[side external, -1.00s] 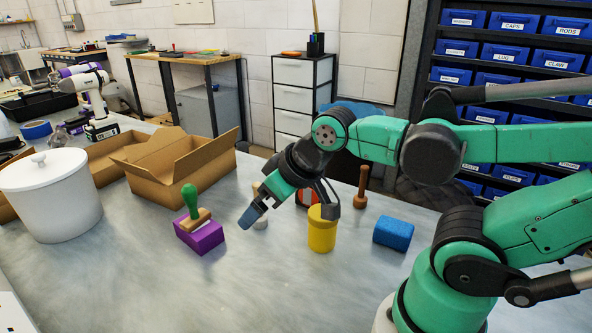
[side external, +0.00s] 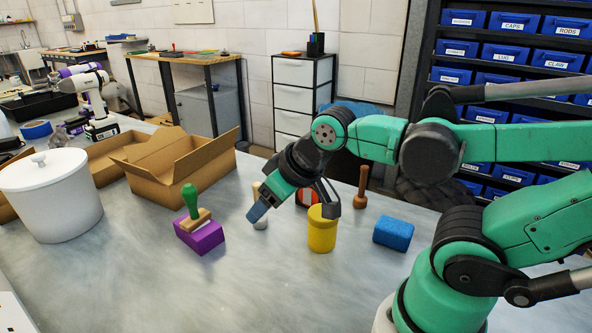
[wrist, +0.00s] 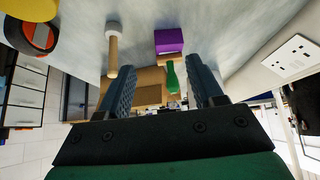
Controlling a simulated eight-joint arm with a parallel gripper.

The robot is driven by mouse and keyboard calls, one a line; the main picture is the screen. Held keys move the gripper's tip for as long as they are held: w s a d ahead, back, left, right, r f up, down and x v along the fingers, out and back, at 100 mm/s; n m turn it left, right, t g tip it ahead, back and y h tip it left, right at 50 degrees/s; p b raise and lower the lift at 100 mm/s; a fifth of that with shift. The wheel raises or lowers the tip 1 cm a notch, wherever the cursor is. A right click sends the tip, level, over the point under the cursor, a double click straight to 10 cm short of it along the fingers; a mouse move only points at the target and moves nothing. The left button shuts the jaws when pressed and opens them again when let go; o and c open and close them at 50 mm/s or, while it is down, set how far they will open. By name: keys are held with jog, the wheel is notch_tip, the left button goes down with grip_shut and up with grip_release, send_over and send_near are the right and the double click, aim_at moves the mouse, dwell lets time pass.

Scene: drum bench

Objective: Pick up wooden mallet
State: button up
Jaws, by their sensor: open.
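A brown wooden mallet (side external: 361,188) stands upright, wide end down, on the bench behind the yellow cup; the wrist view does not show it. A second tool with a pale wooden handle and white head (side external: 261,208) stands behind my left finger; it also shows in the wrist view (wrist: 113,45). My gripper (side external: 292,208) is open, fingers spread, with nothing seen between them. It is left of the brown mallet and apart from it. One finger overlaps the yellow cup (side external: 321,232) in the side view; contact cannot be told.
A purple block (side external: 203,238) with a green-handled wooden tool (side external: 191,200) is left of my gripper. An orange-and-black round thing (side external: 306,197) is behind the yellow cup, and a blue block (side external: 393,233) is right. A cardboard box (side external: 165,185) and white canister (side external: 50,205) stand left. The front bench is clear.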

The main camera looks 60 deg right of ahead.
jog(key=w+d+n+g+h, duration=0.2)
jog(key=d+n+g+h, duration=0.2)
jog(key=d, duration=0.5)
jog(key=n+g+h, duration=0.5)
jog(key=g, duration=0.6)
send_near(362, 166)
jog(key=x, duration=0.5)
jog(key=shift+s+d+f+g, duration=0.2)
jog(key=shift+f+g, duration=0.1)
jog(key=shift+g, duration=0.2)
jog(key=shift+x, duration=2.55)
grip_shut()
